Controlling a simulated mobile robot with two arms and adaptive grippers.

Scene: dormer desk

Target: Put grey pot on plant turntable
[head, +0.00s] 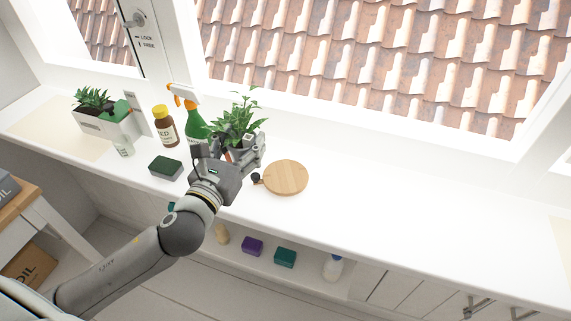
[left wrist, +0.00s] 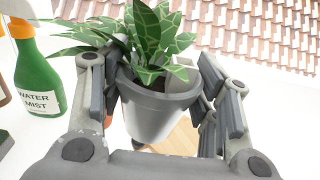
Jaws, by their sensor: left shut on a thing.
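The grey pot (left wrist: 160,108) holds a leafy green plant (left wrist: 150,40). In the left wrist view it sits upright between the two fingers of my left gripper (left wrist: 162,100), which is shut on it. In the head view my left gripper (head: 246,154) hides most of the pot, and the plant (head: 238,124) rises above it. The round wooden plant turntable (head: 285,178) lies bare on the white sill, just right of the gripper. Pale wood (left wrist: 185,142) also shows below the pot in the left wrist view. My right gripper is not in view.
A green spray bottle (head: 195,125), a brown bottle (head: 165,126), a dark green sponge-like block (head: 166,169) and a white planter (head: 98,122) stand left of the gripper. A small dark knob (head: 255,178) lies beside the turntable. The sill (head: 420,215) is clear to the right.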

